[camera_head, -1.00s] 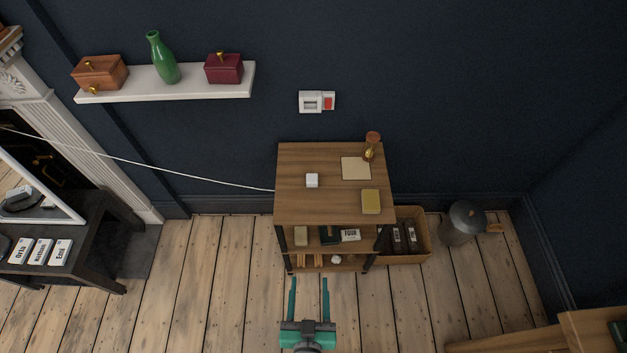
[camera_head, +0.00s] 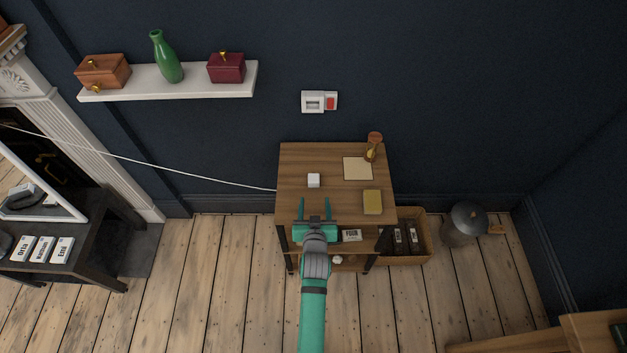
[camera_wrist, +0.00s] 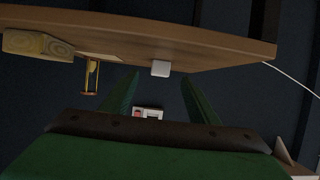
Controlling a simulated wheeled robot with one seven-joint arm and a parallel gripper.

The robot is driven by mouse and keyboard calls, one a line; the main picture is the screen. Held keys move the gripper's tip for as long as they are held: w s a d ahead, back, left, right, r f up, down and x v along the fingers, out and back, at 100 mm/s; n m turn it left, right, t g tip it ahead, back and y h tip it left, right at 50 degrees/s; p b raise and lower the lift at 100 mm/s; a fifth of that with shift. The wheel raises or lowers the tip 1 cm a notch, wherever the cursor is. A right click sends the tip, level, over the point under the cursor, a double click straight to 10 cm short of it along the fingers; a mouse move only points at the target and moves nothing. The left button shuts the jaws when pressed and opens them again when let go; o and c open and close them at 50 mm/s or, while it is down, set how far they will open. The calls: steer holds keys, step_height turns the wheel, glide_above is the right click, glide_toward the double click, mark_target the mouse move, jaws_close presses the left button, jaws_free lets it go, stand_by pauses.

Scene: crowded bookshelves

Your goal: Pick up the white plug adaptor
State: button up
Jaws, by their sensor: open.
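The white plug adaptor (camera_head: 314,180) is a small white block on the top of the wooden shelf unit (camera_head: 293,205), left of the centre. It also shows in the wrist view (camera_wrist: 160,68), where the picture is upside down. My gripper (camera_head: 314,203) is open and empty, its two green fingers pointing at the adaptor from the front edge of the top. In the wrist view my gripper (camera_wrist: 160,88) has the adaptor roughly centred between the finger directions, beyond the tips. There is a gap between fingers and adaptor.
A paper sheet (camera_head: 357,168), an hourglass (camera_head: 372,148) and a yellow block (camera_head: 372,202) are on the right of the top. A white socket with a red switch (camera_head: 319,102) is on the wall behind. A white cord (camera_head: 200,179) runs in from the left.

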mark_target(314, 185)
steer(key=x, duration=0.4)
steer(key=shift+w, duration=0.55)
steer(key=shift+r+x, duration=0.1)
steer(key=shift+x, duration=1)
steer(key=shift+r+x, duration=0.15)
steer(key=shift+x, duration=0.95)
steer(key=shift+w+a, duration=0.1)
steer(key=shift+a, duration=0.05)
steer(key=shift+c, duration=0.6)
